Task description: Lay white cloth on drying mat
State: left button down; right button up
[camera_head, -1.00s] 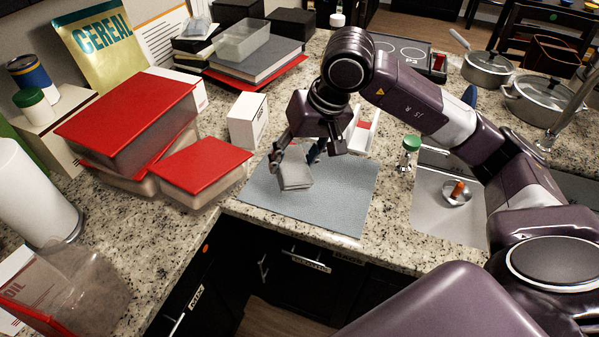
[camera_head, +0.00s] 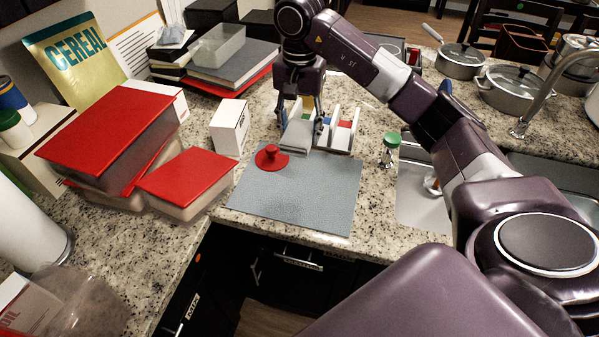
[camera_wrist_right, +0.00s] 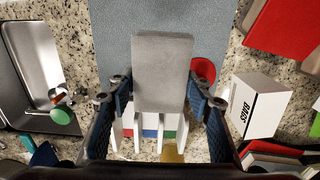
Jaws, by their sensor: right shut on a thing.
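The white cloth (camera_head: 297,134), a flat light-grey folded slab, is held between the fingers of my right gripper (camera_head: 301,120). It seems to be above the far edge of the grey-blue drying mat (camera_head: 300,200); the exact gap cannot be told. In the right wrist view the cloth (camera_wrist_right: 163,70) extends out past the fingers of the gripper (camera_wrist_right: 163,97), over the mat (camera_wrist_right: 115,40). A red knobbed lid (camera_head: 270,160) sits on the mat's far left part, beside the cloth. My left gripper is not in view.
A white rack (camera_head: 342,135) with coloured pieces stands just behind the mat. The mat's front is clear.

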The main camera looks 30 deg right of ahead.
aim_at(300, 180)
notch_tip(300, 180, down, 14)
jog(key=p, duration=0.4)
jog(key=shift+f+p, duration=0.15)
jog(key=shift+p, duration=0.15)
jog(key=shift+f, duration=0.2)
jog(key=o, duration=1)
jog(key=shift+r, duration=0.15)
